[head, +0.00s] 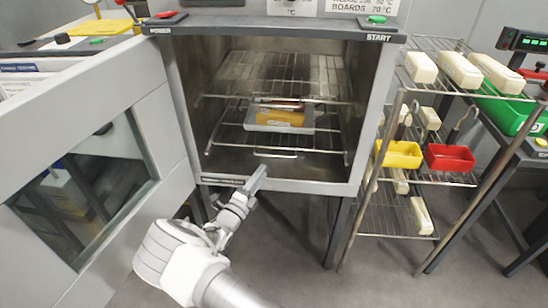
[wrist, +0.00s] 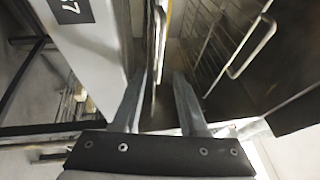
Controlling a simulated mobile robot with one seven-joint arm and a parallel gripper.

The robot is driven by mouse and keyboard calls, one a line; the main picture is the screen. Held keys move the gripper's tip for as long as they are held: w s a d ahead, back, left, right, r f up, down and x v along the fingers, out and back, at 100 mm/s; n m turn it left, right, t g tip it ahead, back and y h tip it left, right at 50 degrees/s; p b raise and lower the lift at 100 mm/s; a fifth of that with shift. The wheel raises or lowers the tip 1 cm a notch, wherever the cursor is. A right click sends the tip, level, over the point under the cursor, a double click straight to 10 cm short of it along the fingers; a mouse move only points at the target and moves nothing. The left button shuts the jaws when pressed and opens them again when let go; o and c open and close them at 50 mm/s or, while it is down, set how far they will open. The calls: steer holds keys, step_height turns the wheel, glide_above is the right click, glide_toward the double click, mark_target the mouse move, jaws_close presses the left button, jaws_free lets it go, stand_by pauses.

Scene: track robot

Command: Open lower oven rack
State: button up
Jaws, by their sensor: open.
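The oven (head: 365,120) stands open, its door (head: 150,110) swung to the left. Inside, the lower wire rack (head: 225,140) lies within the cavity, with a wire handle (head: 275,153) at its front. A grey tray (head: 308,128) with a yellow block (head: 280,117) appears to rest on this rack. The upper wire rack (head: 230,96) is above it. My gripper (head: 255,180) is at the oven's front lower edge, left of and below the handle. In the wrist view my gripper (wrist: 160,105) has its fingers apart; a wire loop (wrist: 250,45) shows to their right. A thin bar appears between the fingers; I cannot tell what it is.
A wire shelf (head: 430,172) at the right holds several cream blocks, a yellow bin (head: 400,155) and a red bin (head: 449,158). The open door bounds the left side. Clear floor (head: 305,260) lies in front of the oven.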

mark_target(274, 155)
steer(key=b+x, duration=0.1)
steer(key=x, duration=0.8)
steer(key=shift+w+d, duration=0.1)
steer(key=shift+w, duration=0.05)
jaws_close()
stand_by(1.0)
